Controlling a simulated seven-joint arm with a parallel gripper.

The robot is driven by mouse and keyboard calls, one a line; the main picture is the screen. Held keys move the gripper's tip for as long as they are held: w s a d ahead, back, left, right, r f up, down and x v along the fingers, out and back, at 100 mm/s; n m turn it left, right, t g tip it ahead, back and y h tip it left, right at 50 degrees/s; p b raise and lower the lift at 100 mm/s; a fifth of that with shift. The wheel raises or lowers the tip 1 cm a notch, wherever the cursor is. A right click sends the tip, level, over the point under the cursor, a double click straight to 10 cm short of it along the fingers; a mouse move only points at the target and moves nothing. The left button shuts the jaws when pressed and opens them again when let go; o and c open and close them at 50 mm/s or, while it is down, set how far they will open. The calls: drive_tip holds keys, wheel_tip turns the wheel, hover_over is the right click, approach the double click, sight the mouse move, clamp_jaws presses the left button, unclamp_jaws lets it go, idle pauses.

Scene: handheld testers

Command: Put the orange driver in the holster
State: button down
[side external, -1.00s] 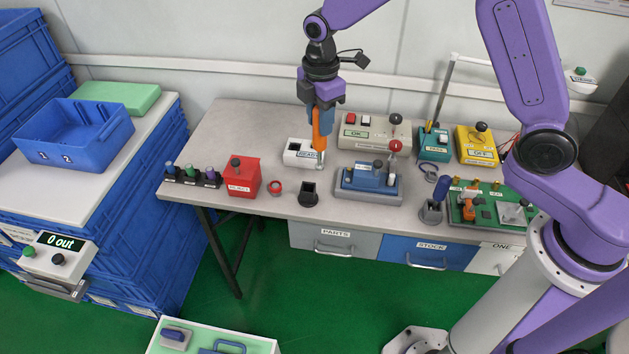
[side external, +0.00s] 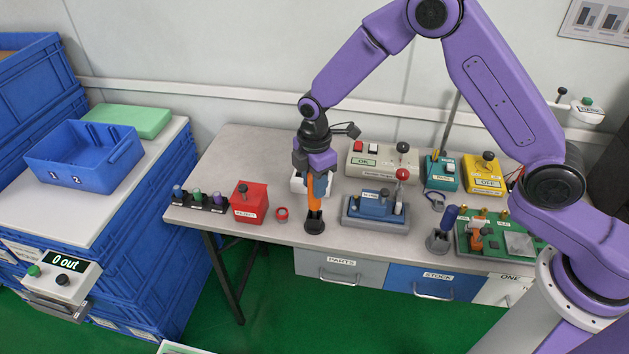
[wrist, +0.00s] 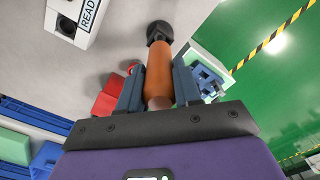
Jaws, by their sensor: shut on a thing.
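The orange driver (side external: 314,196) is upright in my gripper (side external: 316,184), directly over the black holster (side external: 314,225) near the table's front edge. Its metal shaft is out of sight and appears to be inside the holster, with the lower end of the orange handle at the holster's mouth. In the wrist view my gripper (wrist: 158,82) has its blue fingers closed on either side of the orange handle (wrist: 159,72). The holster (wrist: 159,32) shows at the handle's far end. How deep the shaft sits cannot be seen.
A blue tester (side external: 376,208) with a lever is close on the right. A second grey holster (side external: 438,241) holds a blue-handled tool.

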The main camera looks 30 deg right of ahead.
drive_tip(key=c, duration=0.8)
unclamp_jaws()
drive_tip(key=shift+f, duration=0.15)
wheel_tip(320, 180, up, 12)
drive_tip(key=shift+f, duration=0.15)
drive_tip(key=shift+r, duration=0.35)
